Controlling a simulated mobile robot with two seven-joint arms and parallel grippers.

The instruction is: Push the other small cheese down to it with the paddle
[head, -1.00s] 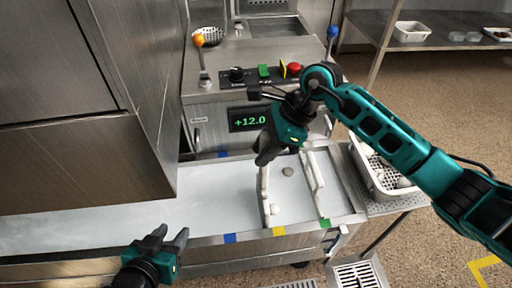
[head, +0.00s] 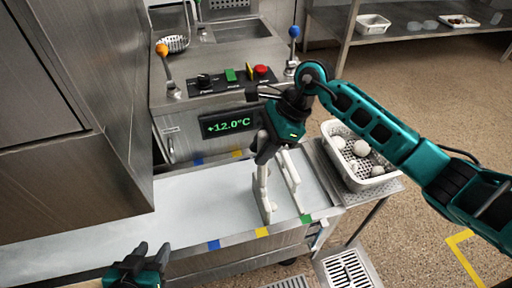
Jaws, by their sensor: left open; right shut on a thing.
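My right gripper (head: 264,158) is shut on the white paddle (head: 262,190), which reaches down onto the pale tray surface. A small whitish cheese (head: 273,206) lies just right of the paddle's near end; I cannot tell if they touch. A second small, greyish round thing is not visible now; the gripper or paddle may hide it. A pale rail (head: 291,172) stands to the right of the paddle. My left gripper (head: 153,249) is open and empty at the lower left, in front of the table's near edge.
The steel table (head: 180,203) is clear on the left. Blue (head: 213,245), yellow (head: 262,232) and green (head: 306,219) marks line its near edge. A perforated white basket (head: 378,184) with several pale round pieces stands right. The control panel (head: 225,80) is behind.

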